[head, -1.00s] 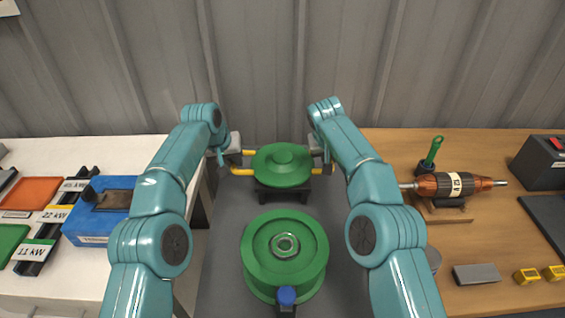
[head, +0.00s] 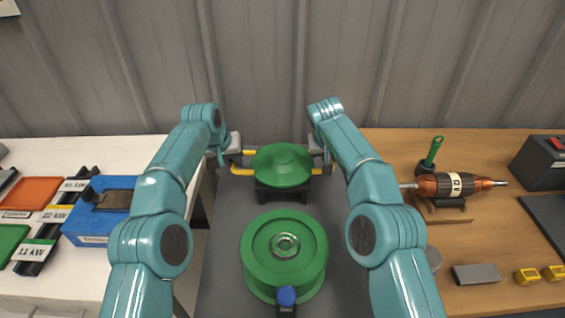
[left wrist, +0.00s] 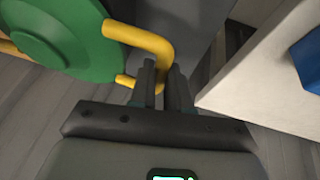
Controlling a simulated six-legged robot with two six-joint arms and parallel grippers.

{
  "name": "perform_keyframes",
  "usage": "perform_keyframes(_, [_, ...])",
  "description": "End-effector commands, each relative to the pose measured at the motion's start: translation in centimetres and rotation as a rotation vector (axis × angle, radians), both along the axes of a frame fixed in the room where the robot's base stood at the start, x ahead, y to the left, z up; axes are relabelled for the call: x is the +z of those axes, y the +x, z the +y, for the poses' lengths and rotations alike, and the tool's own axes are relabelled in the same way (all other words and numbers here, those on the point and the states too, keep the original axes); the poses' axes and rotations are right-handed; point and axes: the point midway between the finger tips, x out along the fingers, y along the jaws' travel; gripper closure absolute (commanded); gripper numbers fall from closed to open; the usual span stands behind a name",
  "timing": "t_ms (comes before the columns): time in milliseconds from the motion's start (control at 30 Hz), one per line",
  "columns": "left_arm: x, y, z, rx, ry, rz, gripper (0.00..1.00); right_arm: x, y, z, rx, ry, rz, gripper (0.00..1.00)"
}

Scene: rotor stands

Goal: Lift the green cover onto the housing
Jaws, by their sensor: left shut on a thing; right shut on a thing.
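The green cover (head: 282,165) is a round disc with a raised middle and yellow handles on both sides. It is at or just above a dark stand at the back of the grey surface; I cannot tell whether they touch. My left gripper (head: 237,160) is shut on its left yellow handle, which shows close up in the left wrist view (left wrist: 150,40) between the fingers (left wrist: 164,82). My right gripper (head: 324,160) is at the right handle and shut on it, partly hidden by my arm. The green housing (head: 262,270), round with a metal ring in its centre, stands nearer to me.
A dark stand (head: 284,193) is under the cover. A blue-topped knob (head: 287,296) is at the housing's front. A wooden bench with a copper rotor (head: 440,185) is at right. A white table with a blue box (head: 85,222) and coloured trays is at left.

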Motion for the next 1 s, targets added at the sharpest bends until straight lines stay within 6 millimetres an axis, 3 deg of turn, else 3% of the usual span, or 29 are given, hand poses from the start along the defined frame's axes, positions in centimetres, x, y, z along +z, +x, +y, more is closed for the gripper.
perform_keyframes(567, [0.3,0.0,0.0,0.0,0.001,0.0,1.0,0.4,0.0,0.0,0.0,0.0,-0.001,1.0])
perform_keyframes(1000, [4.6,0.0,0.0,0.0,0.0,-0.002,1.0,4.7,0.0,0.0,0.0,0.0,-0.003,1.0])
